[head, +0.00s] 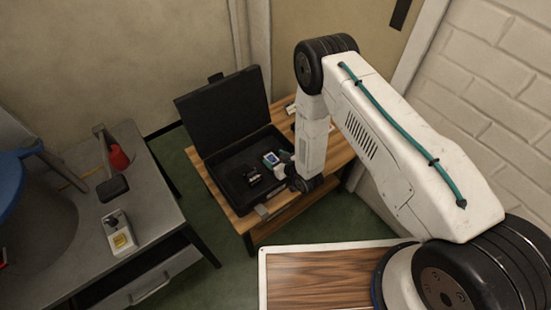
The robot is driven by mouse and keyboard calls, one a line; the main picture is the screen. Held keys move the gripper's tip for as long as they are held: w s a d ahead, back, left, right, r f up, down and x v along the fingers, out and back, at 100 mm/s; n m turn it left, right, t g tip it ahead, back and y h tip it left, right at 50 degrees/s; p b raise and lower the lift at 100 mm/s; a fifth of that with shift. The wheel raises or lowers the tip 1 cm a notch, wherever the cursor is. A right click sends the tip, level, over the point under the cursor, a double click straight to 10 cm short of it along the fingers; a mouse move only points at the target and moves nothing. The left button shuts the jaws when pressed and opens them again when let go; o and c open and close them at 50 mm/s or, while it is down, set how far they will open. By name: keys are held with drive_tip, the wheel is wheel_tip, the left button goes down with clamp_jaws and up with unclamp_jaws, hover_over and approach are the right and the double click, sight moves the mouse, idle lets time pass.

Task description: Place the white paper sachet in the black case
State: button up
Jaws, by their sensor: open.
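The black case (225,112) stands open on a low wooden table, its lid raised at the back left. My gripper (253,176) is at the end of my white arm, low over the open base of the case. It is open, and its fingertips are small and dark against the black interior. A small teal item with a bluish screen (271,159) shows beside it; I cannot tell if it lies in the case. A small white item (291,109) is on the table behind the case, partly hidden by my arm; I cannot tell if it is the white paper sachet.
A grey workbench (75,240) at the left carries a yellow-and-white switch box (119,233), a dark pad (112,188) and a red item (118,157). A blue-topped drum (35,225) is at the far left. A white brick wall (490,90) is close on the right.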

drive_tip(key=r+v, duration=0.1)
drive_tip(key=v, duration=1.1)
drive_tip(key=w+d+r+g+h, duration=0.1)
drive_tip(key=w+d+r+h, duration=0.1)
drive_tip(key=w+r, duration=0.4)
drive_tip(key=w+d+r+h, duration=0.1)
drive_tip(key=w+d+r, duration=0.15)
drive_tip(key=r, duration=0.65)
drive_tip(key=s+d+r+m+g+h, duration=0.1)
drive_tip(key=d+r+h, duration=0.15)
drive_tip(key=r, duration=0.65)
drive_tip(key=s+d+r+m+g+h, duration=0.15)
drive_tip(key=d+r, duration=0.25)
drive_tip(key=r, duration=0.4)
drive_tip(key=s+d+r+m+g, duration=0.1)
drive_tip(key=s+d+r, duration=0.2)
drive_tip(key=s+r, duration=0.4)
drive_tip(key=s+d+r+m+g, duration=0.2)
drive_tip(key=s+d+r, duration=0.1)
drive_tip(key=s+r, duration=0.4)
drive_tip(key=s+r+m+g, duration=0.1)
drive_tip(key=s+r+g, duration=0.2)
drive_tip(key=s, duration=1.5)
wheel_tip(320, 180, up, 3)
drive_tip(key=shift+s+d+r, duration=0.25)
drive_tip(key=shift+s+d, duration=0.1)
drive_tip(key=shift+s, duration=0.05)
